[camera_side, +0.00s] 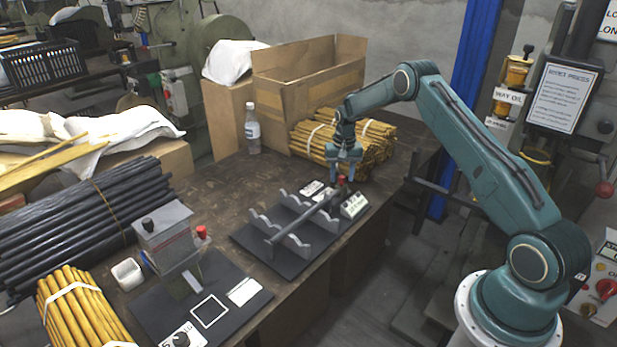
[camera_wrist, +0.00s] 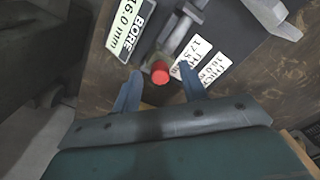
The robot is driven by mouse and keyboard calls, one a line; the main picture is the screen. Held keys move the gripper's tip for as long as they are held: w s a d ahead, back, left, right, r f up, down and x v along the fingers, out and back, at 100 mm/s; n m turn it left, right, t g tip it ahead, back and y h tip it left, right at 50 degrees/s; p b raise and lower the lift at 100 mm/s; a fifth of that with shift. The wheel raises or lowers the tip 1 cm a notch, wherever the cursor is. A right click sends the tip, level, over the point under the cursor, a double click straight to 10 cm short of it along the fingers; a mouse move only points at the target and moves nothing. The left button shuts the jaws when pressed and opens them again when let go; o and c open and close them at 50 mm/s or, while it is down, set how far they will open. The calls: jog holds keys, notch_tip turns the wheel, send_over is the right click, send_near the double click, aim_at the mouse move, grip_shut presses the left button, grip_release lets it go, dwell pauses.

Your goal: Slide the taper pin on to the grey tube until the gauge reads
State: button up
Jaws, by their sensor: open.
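A red-topped piece (camera_side: 341,181), possibly the taper pin, stands at the tube's far end. In the wrist view the red top (camera_wrist: 160,73) is round and lies between the fingertips. My gripper (camera_side: 346,177) is open right over it, one finger on each side. I cannot tell whether the fingers touch it. A white gauge label (camera_wrist: 131,25) reads BORE 16.0 mm.
Other white labels (camera_wrist: 200,62) lie beside the tube. A cardboard box (camera_side: 308,75) and bundled yellow rods (camera_side: 375,143) stand behind. A bottle (camera_side: 253,128) stands at the back. A grey block device (camera_side: 163,240) stands at the left.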

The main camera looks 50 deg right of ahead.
aim_at(342, 177)
notch_tip(342, 177, up, 14)
jog(key=shift+f, duration=0.2)
dwell(0.4)
dwell(0.8)
jog(key=s+a+r+n+t, duration=0.1)
jog(key=s+a+r+n, duration=0.1)
jog(key=s+a+r, duration=0.65)
jog(key=s+a+r+n+t, duration=0.25)
jog(key=s+a+r, duration=0.25)
jog(key=a+r, duration=0.55)
jog(key=s+a+n+t, duration=0.1)
jog(key=s+a, duration=0.3)
jog(key=s, duration=0.7)
jog(key=s+a+n+t, duration=0.1)
jog(key=s+a+n, duration=0.2)
jog(key=s, duration=0.8)
jog(key=shift+s+a+f, duration=0.15)
jog(key=shift+a+f, duration=0.05)
jog(key=shift+a, duration=0.3)
